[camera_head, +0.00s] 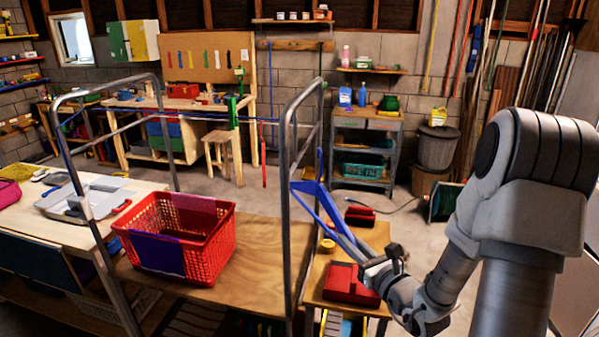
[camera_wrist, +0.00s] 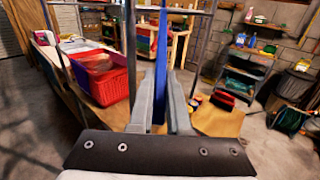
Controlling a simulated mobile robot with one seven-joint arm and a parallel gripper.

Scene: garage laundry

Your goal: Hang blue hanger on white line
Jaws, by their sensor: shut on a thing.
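The blue hanger (camera_head: 318,194) is held by my gripper (camera_head: 376,264) at its lower right end and slants up to the left. Its upper end is beside the right metal frame (camera_head: 287,190); I cannot tell if they touch. In the wrist view the hanger (camera_wrist: 161,65) stands as a thin blue strip between the two grey fingers of my gripper (camera_wrist: 166,95), which are shut on it. A thin blue line (camera_head: 215,118) runs between the two metal frames. I cannot clearly make out a white line.
A red basket (camera_head: 222,245) stands on the wooden table (camera_head: 262,262) between the frames. A red bin (camera_head: 345,284) lies below my gripper on a small bench. The left metal frame (camera_head: 112,255) rises beside a white table. A shelf cart (camera_head: 365,150) stands behind, with open floor before it.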

